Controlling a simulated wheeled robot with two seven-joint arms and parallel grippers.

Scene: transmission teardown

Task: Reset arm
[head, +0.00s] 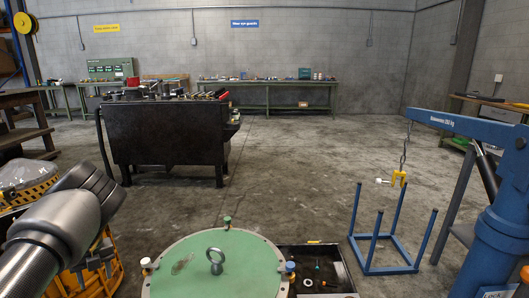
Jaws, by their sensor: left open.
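My left arm comes in from the left edge, bends at a grey joint and drops down behind it. My left gripper (97,265) is small and partly hidden low at the left, in front of a yellow-orange crate. It looks open, and I see nothing held between its fingers. It is left of the round green table top (215,278) and apart from it. My right arm and right gripper are not in view.
A metal ring bolt (215,261) stands on the green top. A black tray (338,281) with small parts adjoins it at the right. A blue crane (470,126) hangs a yellow hook (399,178) over a blue frame (382,236). A dark workbench (170,134) stands behind; open floor lies between.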

